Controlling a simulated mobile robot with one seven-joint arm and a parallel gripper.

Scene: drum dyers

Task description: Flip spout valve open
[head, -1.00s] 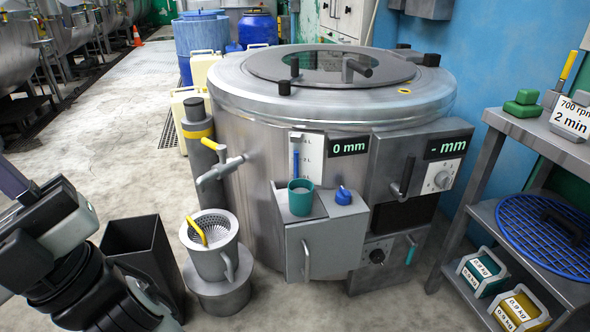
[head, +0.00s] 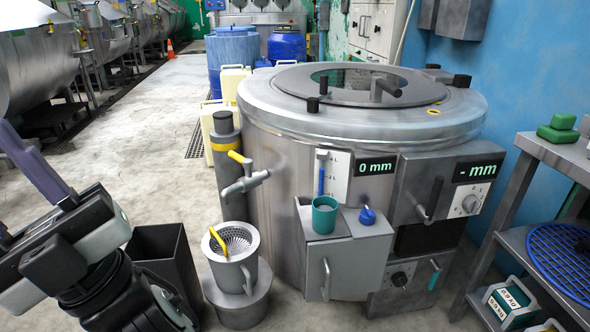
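The spout (head: 240,183) is a grey metal tap on the left side of the big steel drum (head: 300,200). Its valve lever (head: 238,157) has a yellow grip and slants up to the left above the pipe. Below the spout a steel jug (head: 232,262) with a perforated strainer and a yellow handle stands on a round pedestal (head: 240,305). My gripper (head: 32,222) is at the left edge, well left of the spout and touching nothing. One long purple-grey finger shows; the other is mostly cut off by the frame. The fingers look spread apart, with nothing between them.
A dark open bin (head: 165,262) stands between my gripper and the jug. A grey post with a yellow band (head: 225,142) stands behind the spout. A teal cup (head: 324,216) sits on the drum's front box (head: 345,262). The floor behind my gripper is clear.

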